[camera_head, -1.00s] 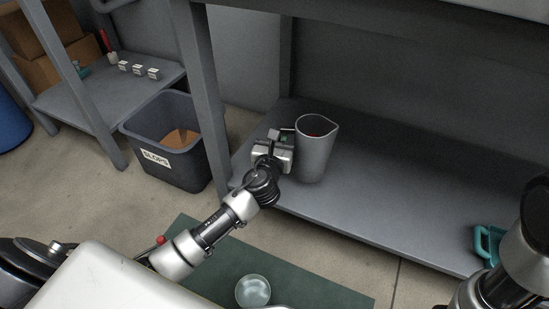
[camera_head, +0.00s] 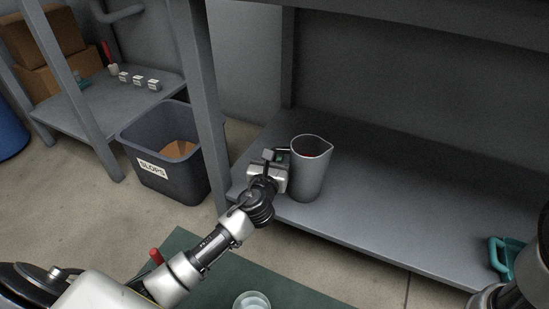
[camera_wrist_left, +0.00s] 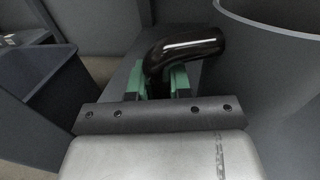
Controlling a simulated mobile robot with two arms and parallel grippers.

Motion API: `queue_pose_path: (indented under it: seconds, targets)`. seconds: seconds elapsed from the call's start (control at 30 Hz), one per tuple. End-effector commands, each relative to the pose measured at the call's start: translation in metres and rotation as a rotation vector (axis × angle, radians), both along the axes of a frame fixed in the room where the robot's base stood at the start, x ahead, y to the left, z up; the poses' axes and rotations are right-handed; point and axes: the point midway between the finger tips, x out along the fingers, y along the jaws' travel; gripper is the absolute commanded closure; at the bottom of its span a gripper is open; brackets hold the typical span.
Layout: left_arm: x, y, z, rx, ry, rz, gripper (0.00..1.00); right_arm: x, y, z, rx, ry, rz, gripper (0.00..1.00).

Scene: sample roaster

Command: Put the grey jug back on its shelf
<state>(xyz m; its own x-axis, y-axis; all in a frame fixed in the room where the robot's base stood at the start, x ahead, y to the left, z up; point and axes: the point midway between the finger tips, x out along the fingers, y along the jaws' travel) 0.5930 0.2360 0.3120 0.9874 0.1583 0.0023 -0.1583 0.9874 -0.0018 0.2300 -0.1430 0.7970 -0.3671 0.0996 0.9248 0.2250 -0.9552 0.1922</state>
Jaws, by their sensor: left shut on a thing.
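The grey jug (camera_head: 311,172) is upright at the front left part of the grey lower shelf (camera_head: 400,215). I cannot tell whether its base touches the shelf or is just above it. Something red shows inside its mouth. My left gripper (camera_head: 284,158) is at the jug's left side. In the left wrist view, the green-padded fingers of my left gripper (camera_wrist_left: 165,82) are shut on the jug's dark curved handle (camera_wrist_left: 185,45), and the jug's wall (camera_wrist_left: 270,70) fills the right side. My right arm shows at the lower right, but its fingers are out of view.
A shelf post (camera_head: 200,100) stands left of the jug. The dark SLOPS bin (camera_head: 165,150) is beyond it on the floor. A teal object (camera_head: 503,255) lies at the shelf's right end. A glass vessel (camera_head: 251,301) is at the bottom. The shelf's middle is bare.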

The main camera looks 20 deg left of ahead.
Motion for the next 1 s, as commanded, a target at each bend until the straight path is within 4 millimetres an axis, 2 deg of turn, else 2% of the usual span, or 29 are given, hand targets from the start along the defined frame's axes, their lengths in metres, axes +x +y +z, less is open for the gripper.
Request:
queue_pose_path:
  seconds: [0.03, 0.07, 0.2, 0.23, 0.57, 0.67, 1.0]
  targets:
    - [0.0, 0.0, -0.001, -0.001, -0.003, -0.001, 1.0, 0.0, 0.0, -0.001, 0.0, 0.0, 0.0, 0.57]
    - [0.0, 0.0, -0.003, 0.001, 0.001, 0.0, 0.79, 0.0, 0.0, -0.001, 0.0, 0.0, 0.0, 0.57]
    - [0.0, 0.0, -0.002, 0.0, 0.001, 0.0, 0.58, 0.0, 0.0, -0.001, 0.0, 0.0, 0.0, 0.57]
    - [0.0, 0.0, -0.002, 0.0, 0.001, 0.0, 0.55, 0.0, 0.0, -0.001, 0.0, 0.0, 0.0, 0.57]
    - [0.0, 0.0, 0.004, -0.001, 0.0, -0.001, 0.55, 0.001, 0.0, 0.002, 0.0, 0.001, 0.0, 0.57]
    - [-0.013, -0.003, 0.003, -0.001, 0.004, -0.001, 0.55, 0.001, 0.0, 0.01, 0.0, 0.002, 0.0, 0.57]
    - [-0.084, -0.014, 0.004, -0.001, 0.005, -0.001, 0.55, 0.001, 0.0, 0.038, -0.001, 0.003, -0.001, 0.57]
